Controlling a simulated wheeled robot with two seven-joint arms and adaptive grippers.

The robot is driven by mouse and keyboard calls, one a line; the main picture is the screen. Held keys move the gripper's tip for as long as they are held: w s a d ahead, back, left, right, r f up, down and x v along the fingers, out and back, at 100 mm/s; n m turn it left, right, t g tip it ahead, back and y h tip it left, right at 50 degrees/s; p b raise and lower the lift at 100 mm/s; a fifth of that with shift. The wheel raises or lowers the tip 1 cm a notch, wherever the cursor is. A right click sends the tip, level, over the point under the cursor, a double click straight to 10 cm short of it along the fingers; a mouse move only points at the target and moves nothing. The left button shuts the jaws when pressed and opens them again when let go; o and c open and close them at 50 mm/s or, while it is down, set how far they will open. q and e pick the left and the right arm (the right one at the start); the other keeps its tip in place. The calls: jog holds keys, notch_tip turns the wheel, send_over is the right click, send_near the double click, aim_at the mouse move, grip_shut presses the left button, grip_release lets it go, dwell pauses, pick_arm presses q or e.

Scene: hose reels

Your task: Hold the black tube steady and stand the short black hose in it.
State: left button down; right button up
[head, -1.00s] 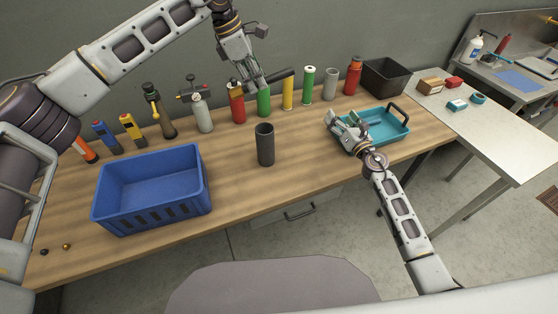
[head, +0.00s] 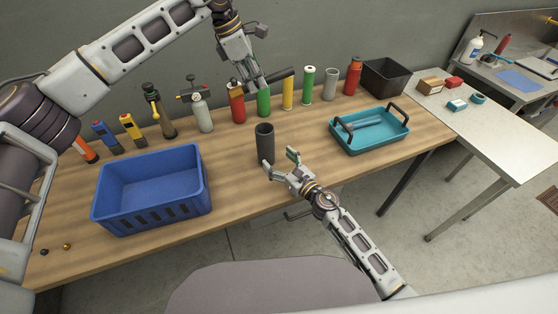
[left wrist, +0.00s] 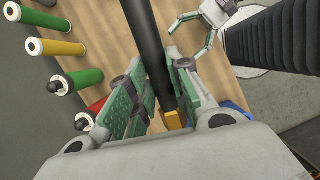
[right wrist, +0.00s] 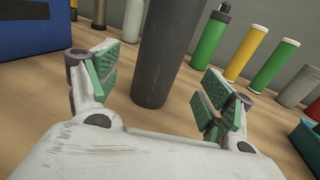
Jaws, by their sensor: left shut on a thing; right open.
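The black tube (head: 265,145) stands upright on the wooden table, its open top facing up. It also shows in the right wrist view (right wrist: 166,50), between the spread fingers of my right gripper (right wrist: 158,82). My right gripper (head: 281,163) is open, low at the tube's near right side in the head view. My left gripper (head: 262,86) is shut on the short black hose (head: 281,75), above the table behind the tube. The hose is tilted, close to level, in the head view. The left wrist view shows the hose (left wrist: 147,40) between the finger pads; its gripped end is partly hidden.
A blue crate (head: 112,212) stands left of the tube. A teal tray (head: 370,146) with dark handles stands to the right. Several bottles and cylinders, including a yellow one (head: 288,94), line the back near the wall. A black bin (head: 388,80) stands at the back right.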

aim_at(271, 153)
jog(key=shift+w+a, duration=0.1)
jog(key=shift+w, duration=0.05)
dwell(0.3)
jog(key=shift+x, duration=3.55)
jog(key=c, duration=1.2)
pick_arm(q)
notch_tip(271, 153, down, 13)
jog(key=c, duration=1.2)
grip_release()
